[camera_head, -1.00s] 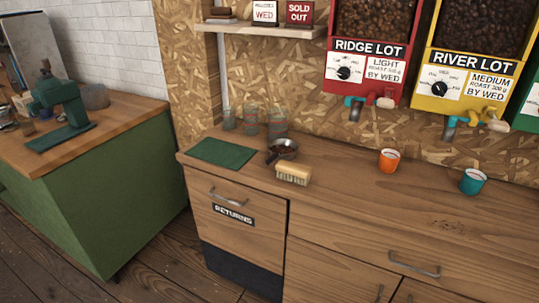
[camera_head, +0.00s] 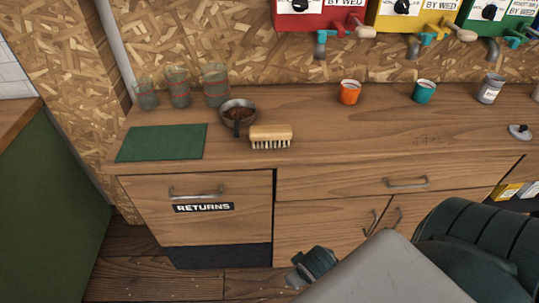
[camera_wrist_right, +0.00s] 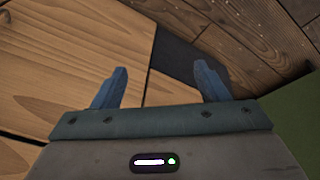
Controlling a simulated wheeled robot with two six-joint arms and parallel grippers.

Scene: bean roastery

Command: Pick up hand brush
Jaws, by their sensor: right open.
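The hand brush (camera_head: 271,133) lies on the wooden counter, bristles down, with a pale wooden back and light bristles facing the front edge. It is just right of a small dark pan (camera_head: 238,113) holding dark beans or grounds. My right gripper (camera_head: 309,266) is low in front of the cabinet, well below the counter top and apart from the brush. In the right wrist view its two blue fingers (camera_wrist_right: 160,72) are spread with nothing between them. That view shows wood panels and floor, not the brush. My left gripper is not in view.
A green mat (camera_head: 162,143) lies left of the pan, with several glass jars (camera_head: 178,88) behind. An orange cup (camera_head: 349,92) and a teal cup (camera_head: 423,92) stand further right. Counter between brush and cups is clear. Drawer handles (camera_head: 405,183) project from the front.

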